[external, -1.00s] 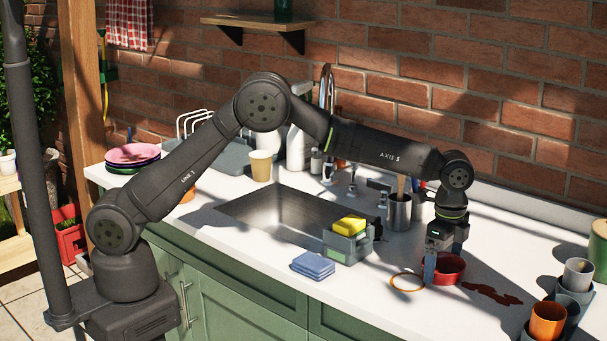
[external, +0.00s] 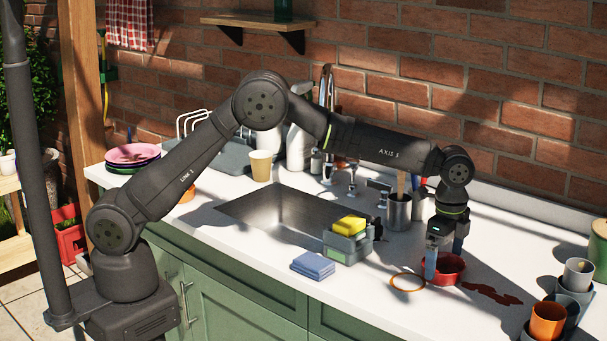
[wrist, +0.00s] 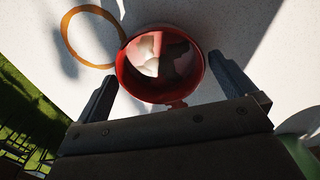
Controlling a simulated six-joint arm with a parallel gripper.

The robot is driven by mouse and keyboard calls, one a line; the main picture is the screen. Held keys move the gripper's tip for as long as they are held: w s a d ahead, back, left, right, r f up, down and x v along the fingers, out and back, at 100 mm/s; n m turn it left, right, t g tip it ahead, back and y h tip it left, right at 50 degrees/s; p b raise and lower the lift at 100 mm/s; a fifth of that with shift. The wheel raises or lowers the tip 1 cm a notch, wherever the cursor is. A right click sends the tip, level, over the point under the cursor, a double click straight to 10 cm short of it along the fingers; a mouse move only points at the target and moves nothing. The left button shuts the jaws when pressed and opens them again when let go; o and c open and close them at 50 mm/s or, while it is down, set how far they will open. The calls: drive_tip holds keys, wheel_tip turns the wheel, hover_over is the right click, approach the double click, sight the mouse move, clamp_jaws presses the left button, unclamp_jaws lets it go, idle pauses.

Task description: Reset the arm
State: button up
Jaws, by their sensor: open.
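My gripper (external: 441,265) is open, pointing down over the right part of the white counter. In the wrist view its two fingers (wrist: 163,88) stand apart on either side of a red bowl (wrist: 130,75), with nothing seen held between them. The red bowl also shows in the external view (external: 452,276), right behind my fingers and partly hidden by them. The bowl's inside shows bright and dark patches; I cannot tell what they are.
An orange ring (external: 407,283) lies left of the bowl and a dark red spill (external: 490,293) lies right of it. A caddy with a yellow sponge (external: 349,225), blue cloths (external: 313,265) and a metal utensil cup (external: 398,212) stand near. Cups (external: 547,320) stand at right.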

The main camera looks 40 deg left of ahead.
wheel_tip(320, 180, up, 12)
wheel_tip(320, 180, down, 13)
drive_tip(key=shift+r, duration=0.1)
wheel_tip(320, 180, up, 4)
drive_tip(key=shift+s+d+r, duration=0.1)
drive_tip(key=shift+s+r, duration=0.05)
drive_tip(key=shift+r, duration=0.1)
drive_tip(key=s+d+r, duration=0.2)
drive_tip(key=s+r, duration=0.5)
drive_tip(key=s, duration=0.5)
drive_tip(key=w+a+r+n, duration=0.2)
drive_tip(key=a+n, duration=0.3)
drive_tip(key=a, duration=1.2)
drive_tip(key=w+a+r+n, duration=0.3)
drive_tip(key=w+a+n, duration=0.2)
drive_tip(key=a, duration=1.3)
drive_tip(key=w+a+r+n, duration=0.2)
drive_tip(key=w+a+n, duration=0.2)
drive_tip(key=a, duration=1.3)
drive_tip(key=shift+a+r+n, duration=0.25)
drive_tip(key=shift+r+n, duration=0.15)
drive_tip(key=shift+n, duration=0.3)
